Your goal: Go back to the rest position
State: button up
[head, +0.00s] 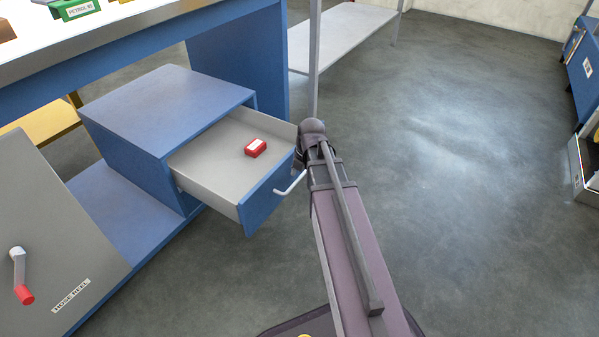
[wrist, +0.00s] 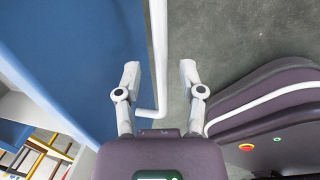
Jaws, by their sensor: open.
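My gripper (wrist: 160,72) is open in the wrist view, with its fingers apart. The white bar handle (wrist: 160,45) of the drawer runs between the fingers in that picture, and no finger visibly touches it. The blue drawer front (wrist: 75,45) fills the left of the wrist view. In the head view the drawer (head: 212,165) stands pulled out of its blue cabinet (head: 165,105), with its handle (head: 291,184) at the front. A small red box with a white label (head: 256,148) lies inside. My arm stands right of the drawer; my gripper is hidden in the head view.
A blue-framed bench (head: 130,42) with a green bin (head: 75,8) is at upper left. A grey panel with a red-knobbed crank (head: 22,275) stands at lower left. A grey shelf (head: 345,35) is behind.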

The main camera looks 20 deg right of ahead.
jog(key=shift+r, duration=0.1)
jog(key=a+r+m+p, duration=0.1)
jog(key=s+a+r+m+p, duration=0.1)
jog(key=m, duration=0.1)
jog(key=shift+s, duration=0.15)
jog(key=a+r+m+p, duration=0.1)
jog(key=s+m+p, duration=0.1)
jog(key=m, duration=0.1)
jog(key=a+r+m+p, duration=0.1)
jog(key=shift+s+a+r+m+g, duration=0.3)
jog(key=shift+s+g, duration=0.05)
jog(key=shift+g, duration=0.05)
jog(key=s+a+r+m+g+h+p, duration=0.1)
jog(key=s+a+r+m+p, duration=0.35)
jog(key=m, duration=0.45)
jog(key=s+a+r+m+p, duration=0.35)
jog(key=r+m+p, duration=0.25)
jog(key=m, duration=0.2)
notch_tip(320, 180, up, 37)
jog(key=w+p, duration=0.1)
jog(key=p, duration=3.6)
jog(key=shift+r, duration=0.15)
